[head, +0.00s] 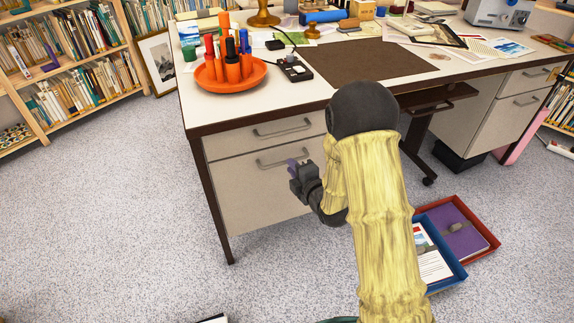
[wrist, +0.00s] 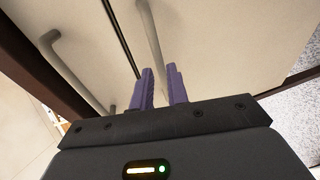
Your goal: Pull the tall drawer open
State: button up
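The tall drawer (head: 250,195) is the lower, pale front in the desk's left pedestal, and it looks closed. Its grey bar handle (head: 272,162) runs across the upper part of the front; my gripper hides or overlaps its right end. My gripper (head: 294,167) is at that end, with its purple fingers toward the drawer front. In the wrist view the fingers (wrist: 160,88) are apart with a narrow gap. The tall drawer's handle (wrist: 151,35) runs down to the gap between the fingertips; I cannot tell whether they touch it.
The shallow drawer (head: 262,136) above is closed; its handle (wrist: 75,70) also shows in the wrist view. Blue (head: 455,271) and red (head: 490,240) trays lie on the floor at right. The floor (head: 130,220) left of the desk is clear.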

jog(key=x, duration=0.4)
jog(key=shift+w+a+b, duration=0.1)
jog(key=shift+w+b, duration=0.05)
jog(key=shift+b, duration=0.25)
grip_shut()
jog(key=shift+f, duration=0.1)
